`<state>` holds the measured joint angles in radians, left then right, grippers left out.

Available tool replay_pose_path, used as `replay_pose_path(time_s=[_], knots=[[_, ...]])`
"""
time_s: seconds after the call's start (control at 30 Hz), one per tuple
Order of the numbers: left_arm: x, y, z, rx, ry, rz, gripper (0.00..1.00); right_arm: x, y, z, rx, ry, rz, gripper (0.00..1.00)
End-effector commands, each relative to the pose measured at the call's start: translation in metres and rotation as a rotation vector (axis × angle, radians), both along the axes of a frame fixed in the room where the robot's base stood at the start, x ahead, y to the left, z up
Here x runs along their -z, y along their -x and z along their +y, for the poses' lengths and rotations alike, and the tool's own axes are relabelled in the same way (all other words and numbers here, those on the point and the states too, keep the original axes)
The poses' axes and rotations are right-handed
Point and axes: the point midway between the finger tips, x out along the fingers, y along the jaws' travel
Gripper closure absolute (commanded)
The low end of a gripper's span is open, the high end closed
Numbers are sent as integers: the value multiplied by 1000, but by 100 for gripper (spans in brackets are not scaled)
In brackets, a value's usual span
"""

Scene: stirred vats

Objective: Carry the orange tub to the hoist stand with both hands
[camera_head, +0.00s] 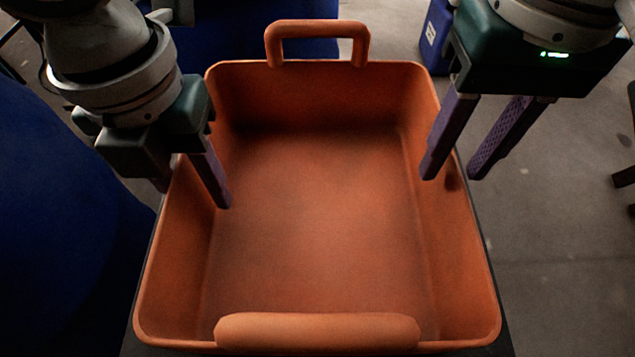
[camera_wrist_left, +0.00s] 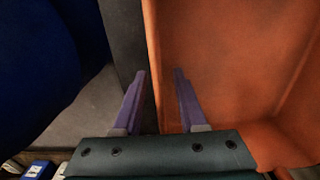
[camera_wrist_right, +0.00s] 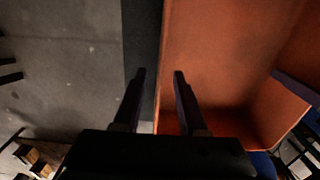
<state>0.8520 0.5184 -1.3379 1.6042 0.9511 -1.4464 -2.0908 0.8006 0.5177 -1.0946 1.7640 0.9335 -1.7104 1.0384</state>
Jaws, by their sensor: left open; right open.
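The orange tub (camera_head: 315,200) fills the middle of the head view. It is empty, with one handle at the far end and one at the near end. My left gripper (camera_head: 195,195) is open at the tub's left wall, one finger inside and the other hidden behind the wall. The left wrist view shows its fingers (camera_wrist_left: 158,75) on either side of the rim. My right gripper (camera_head: 450,172) is open at the right wall, one finger inside and one outside. The right wrist view shows its fingers (camera_wrist_right: 160,75) astride the rim. I cannot make out the hoist stand.
A dark surface (camera_head: 490,300) shows under the tub's edges. A large blue vat-like body (camera_head: 60,220) stands close on the left. A blue container (camera_head: 437,35) with a white label stands behind on the right. Bare grey floor (camera_head: 560,230) lies to the right.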

Motion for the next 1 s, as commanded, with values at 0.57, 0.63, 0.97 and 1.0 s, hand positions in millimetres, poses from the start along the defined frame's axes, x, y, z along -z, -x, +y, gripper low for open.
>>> replay_pose_path(time_s=[0.57, 0.63, 0.97, 1.0], knots=[[26, 0, 0, 0, 0, -1, 59, 25, 0, 0, -1, -1, 0, 59], [26, 0, 0, 0, 0, -1, 67, 25, 0, 0, -1, -1, -1, 67], [25, 0, 0, 0, 0, -1, 100, 25, 0, 0, -1, -1, -1, 100], [25, 0, 0, 0, 0, -1, 100, 25, 0, 0, -1, -1, -1, 100]])
